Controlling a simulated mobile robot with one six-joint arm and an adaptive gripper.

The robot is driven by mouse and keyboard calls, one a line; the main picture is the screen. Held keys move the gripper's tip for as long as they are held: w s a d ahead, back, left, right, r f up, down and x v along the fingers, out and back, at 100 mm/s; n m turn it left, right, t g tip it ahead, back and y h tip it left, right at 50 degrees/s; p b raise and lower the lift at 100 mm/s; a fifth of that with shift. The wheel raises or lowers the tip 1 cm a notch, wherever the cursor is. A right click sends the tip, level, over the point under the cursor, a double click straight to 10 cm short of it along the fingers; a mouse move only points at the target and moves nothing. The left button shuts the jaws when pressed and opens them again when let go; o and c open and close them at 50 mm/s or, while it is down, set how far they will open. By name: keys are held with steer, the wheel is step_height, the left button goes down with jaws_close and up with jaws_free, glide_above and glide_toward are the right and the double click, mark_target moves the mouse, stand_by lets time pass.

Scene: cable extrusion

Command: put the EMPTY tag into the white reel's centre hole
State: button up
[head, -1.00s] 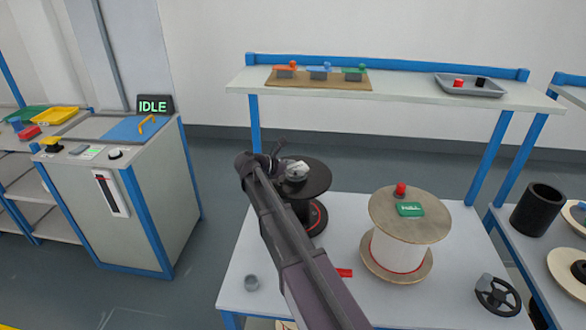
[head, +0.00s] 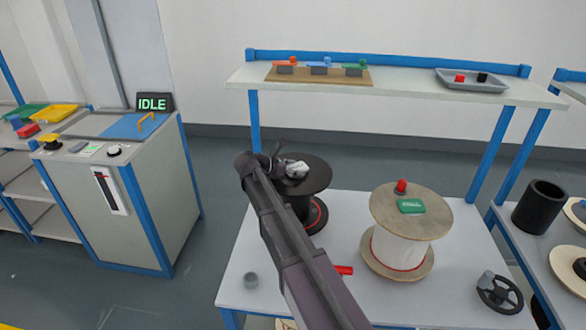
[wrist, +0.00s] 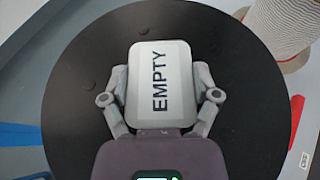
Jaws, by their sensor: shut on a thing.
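My gripper (head: 282,165) is shut on the white EMPTY tag (wrist: 158,85), with one finger at each side. The tag's lettering faces the wrist camera. In the head view the tag (head: 299,169) is over the black reel's top flange (head: 318,172); whether it touches the flange I cannot tell. The white reel (head: 395,248), with wooden flanges and white winding, stands to the right on the same table. The white reel's centre hole is not clearly visible.
A black handwheel (head: 498,293) is at the right. A shelf (head: 410,91) crosses behind. A machine (head: 125,190) reading IDLE stands left.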

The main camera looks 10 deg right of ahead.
steer(key=shift+f, duration=0.1)
steer(key=o, duration=0.9)
steer(key=shift+c, duration=0.2)
steer(key=shift+a, duration=0.1)
steer(key=shift+p+v, duration=0.6)
steer(key=shift+v, duration=0.8)
steer(key=shift+p+v, duration=1.5)
steer(key=shift+v, duration=2.6)
steer(key=shift+s+f, duration=0.1)
steer(key=shift+s, duration=0.1)
